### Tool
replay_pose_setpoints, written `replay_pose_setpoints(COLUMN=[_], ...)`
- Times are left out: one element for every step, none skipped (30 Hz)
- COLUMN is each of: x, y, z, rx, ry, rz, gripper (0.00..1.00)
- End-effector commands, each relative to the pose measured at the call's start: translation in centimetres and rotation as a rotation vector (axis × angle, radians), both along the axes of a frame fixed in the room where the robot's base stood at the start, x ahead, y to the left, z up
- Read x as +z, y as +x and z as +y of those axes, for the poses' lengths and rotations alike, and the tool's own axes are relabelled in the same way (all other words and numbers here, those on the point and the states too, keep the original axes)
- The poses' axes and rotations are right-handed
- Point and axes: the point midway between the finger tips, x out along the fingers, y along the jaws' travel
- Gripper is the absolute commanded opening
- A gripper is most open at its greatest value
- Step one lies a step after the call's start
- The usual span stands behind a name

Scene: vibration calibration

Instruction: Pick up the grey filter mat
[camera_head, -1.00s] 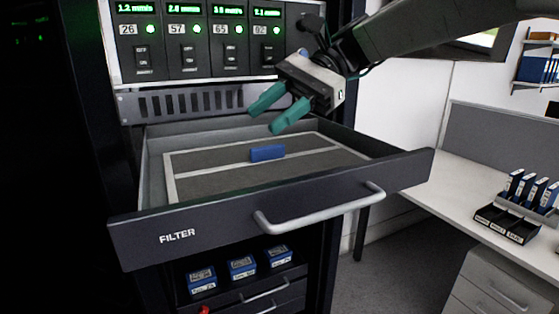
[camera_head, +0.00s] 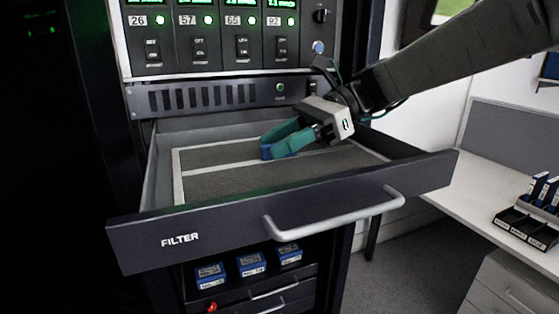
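The grey filter mat (camera_head: 232,181) lies flat in the open drawer marked FILTER (camera_head: 280,213). It has a light frame and a light strip across its middle. A small blue handle (camera_head: 267,152) stands on that strip. My gripper (camera_head: 279,147), with teal fingers, is down at the blue handle, the fingers on either side of it. The fingers hide most of the handle, and whether they press on it cannot be told.
A panel with several switches and green displays (camera_head: 220,35) stands above the drawer. The drawer's grey bar handle (camera_head: 335,217) sticks out in front. Blue boxes (camera_head: 250,263) lie in a lower drawer. A white desk (camera_head: 440,195) stands at right.

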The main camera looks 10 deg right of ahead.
Motion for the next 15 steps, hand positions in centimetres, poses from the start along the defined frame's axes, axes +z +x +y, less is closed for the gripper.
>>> replay_pose_setpoints(x=[-0.07, -0.08, -0.08, -0.07, -0.07, -0.07, -0.07, -0.07, -0.06, -0.06, -0.06, -0.06, -0.06, -0.06, -0.04], y=[-0.05, -0.05, -0.04, -0.04, -0.04, -0.04, -0.04, -0.04, -0.03, -0.03, -0.03, -0.02, -0.02, -0.02, -0.02], z=[0.15, 0.17, 0.16, 0.15, 0.14, 0.13, 0.13, 0.13, 0.12, 0.12, 0.12, 0.11, 0.11, 0.11, 0.11], rx=[0.000, 0.000, 0.000, 0.000, 0.000, 0.000, 0.000, 0.000, 0.000, 0.000, 0.000, 0.000, 0.000, 0.000, 0.000], ry=[0.000, 0.000, 0.000, 0.000, 0.000, 0.000, 0.000, 0.000, 0.000, 0.000, 0.000, 0.000, 0.000, 0.000, 0.000], rz=[0.000, 0.000, 0.000, 0.000, 0.000, 0.000, 0.000, 0.000, 0.000, 0.000, 0.000, 0.000, 0.000, 0.000, -0.001], gripper=[0.37, 0.37, 0.37, 0.37, 0.37, 0.37, 0.34, 0.26, 0.15, 0.07, 0.00, 0.00, 0.00, 0.00, 0.00])
